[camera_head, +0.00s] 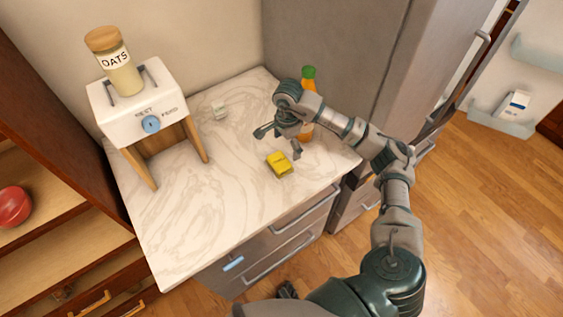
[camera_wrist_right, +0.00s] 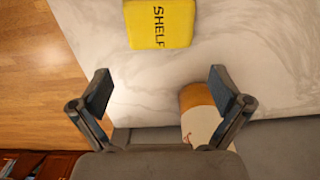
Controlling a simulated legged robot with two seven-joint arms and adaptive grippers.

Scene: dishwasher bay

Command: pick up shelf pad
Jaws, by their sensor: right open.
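The shelf pad (camera_head: 279,164) is a small yellow block lying on the marble counter near its front right. In the right wrist view the shelf pad (camera_wrist_right: 159,24) shows at the top, with the word SHELF on it. My right gripper (camera_head: 278,143) is above the counter, just behind the pad and apart from it. My left gripper is not in view.
An orange bottle with a green cap (camera_head: 309,75) stands behind my right gripper, partly hidden. A white stand (camera_head: 150,105) with an oats jar (camera_head: 120,70) is at the left. A small pale item (camera_head: 219,108) lies at the back. The front left counter (camera_head: 190,235) is clear.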

